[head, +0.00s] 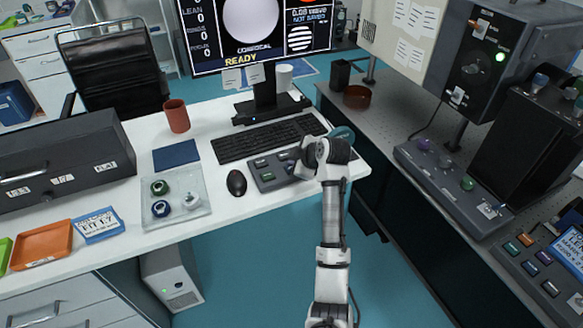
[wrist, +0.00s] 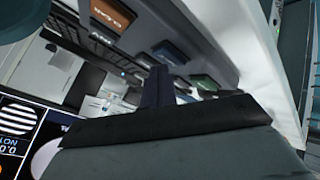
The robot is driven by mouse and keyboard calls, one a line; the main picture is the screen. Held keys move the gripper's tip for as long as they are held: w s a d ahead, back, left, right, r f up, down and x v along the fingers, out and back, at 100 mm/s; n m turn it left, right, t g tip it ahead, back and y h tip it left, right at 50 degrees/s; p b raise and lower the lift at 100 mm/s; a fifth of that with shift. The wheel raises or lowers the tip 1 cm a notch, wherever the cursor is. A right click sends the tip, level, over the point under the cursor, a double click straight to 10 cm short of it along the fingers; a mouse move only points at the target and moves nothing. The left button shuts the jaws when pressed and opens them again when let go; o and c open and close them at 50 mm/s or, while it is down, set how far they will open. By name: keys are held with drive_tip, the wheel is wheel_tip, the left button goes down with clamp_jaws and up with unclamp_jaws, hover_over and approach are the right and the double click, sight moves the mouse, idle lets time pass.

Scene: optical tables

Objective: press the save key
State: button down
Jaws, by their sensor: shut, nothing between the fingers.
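A grey key pad (head: 268,174) with several small coloured keys lies on the white desk, right of the mouse. The key labels are too small to read in the head view, so I cannot tell which is the save key. My gripper (head: 299,171) is at the right side of this pad and hides part of it. In the wrist view my gripper (wrist: 156,82) is shut and empty, with several coloured labelled keys beyond it, among them a green key (wrist: 171,53) and a brown key (wrist: 203,82). Contact with a key cannot be made out. The monitor (head: 250,20) reads READY and NOT SAVED.
A black keyboard (head: 268,138) lies behind the pad, and a black mouse (head: 236,183) to its left. A red cup (head: 176,116) and a clear tray (head: 182,202) stand farther left. An optical table (head: 400,110) with instruments is on the right.

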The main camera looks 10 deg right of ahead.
drive_tip(key=shift+f+b, duration=0.3)
drive_tip(key=shift+f, duration=0.15)
idle(0.4)
drive_tip(key=shift+r, duration=0.1)
drive_tip(key=shift+r+p, duration=0.5)
drive_tip(key=shift+r, duration=0.25)
drive_tip(key=shift+r+p, duration=1.7)
drive_tip(key=shift+r, duration=0.9)
drive_tip(key=shift+f, duration=0.1)
